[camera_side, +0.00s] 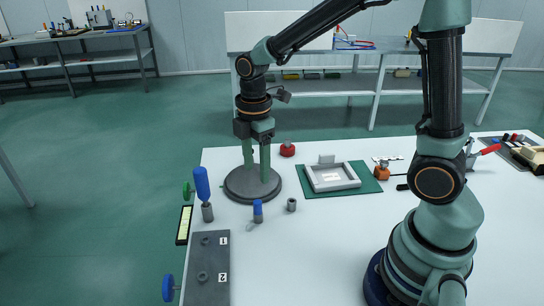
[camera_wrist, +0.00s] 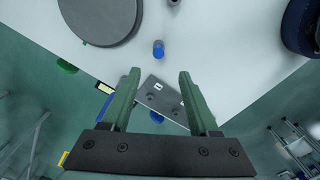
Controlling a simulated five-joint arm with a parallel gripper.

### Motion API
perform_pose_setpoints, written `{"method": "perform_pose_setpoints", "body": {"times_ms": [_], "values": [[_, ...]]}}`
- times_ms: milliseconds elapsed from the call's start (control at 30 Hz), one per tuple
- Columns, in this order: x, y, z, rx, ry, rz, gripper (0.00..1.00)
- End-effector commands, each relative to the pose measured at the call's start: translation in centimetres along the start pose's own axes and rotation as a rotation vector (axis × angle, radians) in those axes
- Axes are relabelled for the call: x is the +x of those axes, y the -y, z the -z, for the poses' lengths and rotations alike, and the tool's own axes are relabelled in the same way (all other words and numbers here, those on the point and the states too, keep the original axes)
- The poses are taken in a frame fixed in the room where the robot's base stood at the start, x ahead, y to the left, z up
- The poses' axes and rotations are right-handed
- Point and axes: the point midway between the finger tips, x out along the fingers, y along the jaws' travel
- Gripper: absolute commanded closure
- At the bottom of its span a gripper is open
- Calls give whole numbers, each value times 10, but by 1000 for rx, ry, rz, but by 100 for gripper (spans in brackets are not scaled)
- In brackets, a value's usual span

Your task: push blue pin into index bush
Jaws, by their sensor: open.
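A small pin with a blue top and grey lower part (camera_side: 258,209) stands on the white table; it also shows in the wrist view (camera_wrist: 158,48). The grey panel (camera_side: 208,292) lies at the table's left edge, with two round bushes and labels 1 and 2. Its bush by label 1 (camera_side: 205,240) and bush by label 2 (camera_side: 202,277) look empty. I cannot tell which is the index bush. The panel shows between my fingers in the wrist view (camera_wrist: 171,98). My gripper (camera_side: 257,163) is open and empty above the grey disc, apart from the pin.
A tall blue-topped piece (camera_side: 202,184) stands left of the pin. A loose grey bush (camera_side: 291,204) lies to its right. The round grey disc (camera_side: 236,188) sits behind. A blue knob (camera_side: 168,288) is beside the panel. A green mat (camera_side: 313,191) holds a grey frame.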

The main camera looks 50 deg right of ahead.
Motion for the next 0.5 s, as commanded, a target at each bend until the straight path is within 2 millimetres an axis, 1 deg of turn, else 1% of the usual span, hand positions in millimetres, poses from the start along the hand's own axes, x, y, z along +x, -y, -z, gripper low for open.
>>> {"method": "perform_pose_setpoints", "body": {"times_ms": [200, 300, 500], "values": [[37, 2, -1, 0, 2, 6, 39], [51, 1, 0, 1, 1, 4, 39], [64, 0, 0, 2, 0, 1, 39]]}}
